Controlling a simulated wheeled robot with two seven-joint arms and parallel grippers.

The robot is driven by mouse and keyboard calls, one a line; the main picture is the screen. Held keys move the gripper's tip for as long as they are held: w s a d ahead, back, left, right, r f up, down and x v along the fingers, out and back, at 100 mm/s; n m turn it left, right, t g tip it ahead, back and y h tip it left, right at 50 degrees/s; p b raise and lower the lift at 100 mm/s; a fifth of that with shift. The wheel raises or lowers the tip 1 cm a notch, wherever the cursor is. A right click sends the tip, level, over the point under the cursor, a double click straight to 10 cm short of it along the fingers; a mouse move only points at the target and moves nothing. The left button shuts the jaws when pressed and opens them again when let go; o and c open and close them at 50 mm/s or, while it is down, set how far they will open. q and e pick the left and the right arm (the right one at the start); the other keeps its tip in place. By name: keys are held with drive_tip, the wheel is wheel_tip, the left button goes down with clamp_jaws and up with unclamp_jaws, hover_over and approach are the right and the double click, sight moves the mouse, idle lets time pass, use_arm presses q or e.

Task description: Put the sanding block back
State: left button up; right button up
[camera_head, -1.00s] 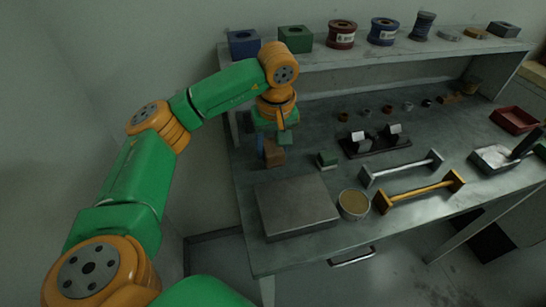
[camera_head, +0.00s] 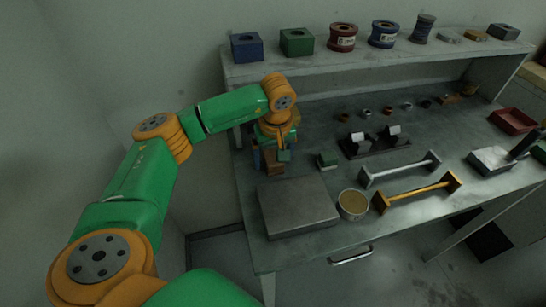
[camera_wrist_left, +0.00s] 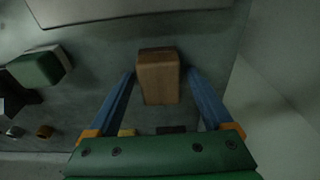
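A brown block (camera_head: 273,168), which may be the sanding block, stands on the bench behind the grey plate. In the left wrist view the brown block (camera_wrist_left: 158,76) shows between the two blue fingers. My left gripper (camera_head: 268,160) points down at it, open. A narrow gap shows on the right side of the block, so it does not look clamped. In the head view the gripper partly hides the block. A small green block with a dark base (camera_head: 327,160) sits to the right; it also shows in the left wrist view (camera_wrist_left: 38,68). My right gripper is not in view.
A flat grey plate (camera_head: 298,207) and a round tin (camera_head: 352,205) lie in front. A black stand (camera_head: 375,147) and two bar-shaped parts, silver (camera_head: 400,169) and gold (camera_head: 418,192), are to the right. A shelf (camera_head: 370,61) with boxes and spools overhangs the back.

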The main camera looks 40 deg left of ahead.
use_arm(q)
drive_tip(key=shift+r, duration=0.35)
wheel_tip(320, 180, up, 12)
drive_tip(key=s+d, duration=0.1)
drive_tip(key=shift+d+f, duration=0.2)
drive_tip(key=shift+f, duration=0.05)
